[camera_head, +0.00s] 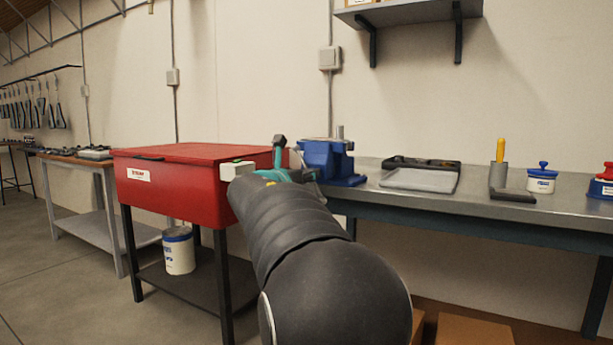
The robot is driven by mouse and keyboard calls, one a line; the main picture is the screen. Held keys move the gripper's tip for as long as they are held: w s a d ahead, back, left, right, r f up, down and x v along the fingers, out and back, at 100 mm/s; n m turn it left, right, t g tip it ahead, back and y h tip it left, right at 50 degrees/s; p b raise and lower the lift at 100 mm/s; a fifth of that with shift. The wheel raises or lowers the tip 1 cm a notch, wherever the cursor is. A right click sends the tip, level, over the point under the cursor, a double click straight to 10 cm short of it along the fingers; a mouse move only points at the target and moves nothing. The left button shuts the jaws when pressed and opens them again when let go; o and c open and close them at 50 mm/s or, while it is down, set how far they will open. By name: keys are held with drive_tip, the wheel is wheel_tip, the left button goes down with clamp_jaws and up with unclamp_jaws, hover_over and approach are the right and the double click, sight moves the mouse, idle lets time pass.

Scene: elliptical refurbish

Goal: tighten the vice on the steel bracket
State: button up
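The blue vice (328,158) is mounted on the left end of the steel workbench (470,205). A small grey upright piece (340,131) shows at the top of the vice and may be the steel bracket; its lower part is hidden. My dark arm reaches forward from the bottom of the view to the left side of the vice. My gripper (282,152) is at the arm's far end, beside the vice, with teal and dark parts showing. Its fingertips are too small and too covered to tell open from shut. The vice's handle cannot be made out clearly.
A red cabinet on legs (178,200) stands left of the vice, close to my arm. A tray (421,180), a grey holder with a yellow handle (499,180) and a blue-and-white pot (541,182) stand along the bench. A shelf (410,12) hangs above.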

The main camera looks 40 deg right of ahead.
clamp_jaws()
drive_tip(key=shift+r, duration=0.1)
drive_tip(key=shift+n+p, duration=2.7)
drive_tip(key=shift+p, duration=1.05)
drive_tip(key=o, duration=0.7)
unclamp_jaws()
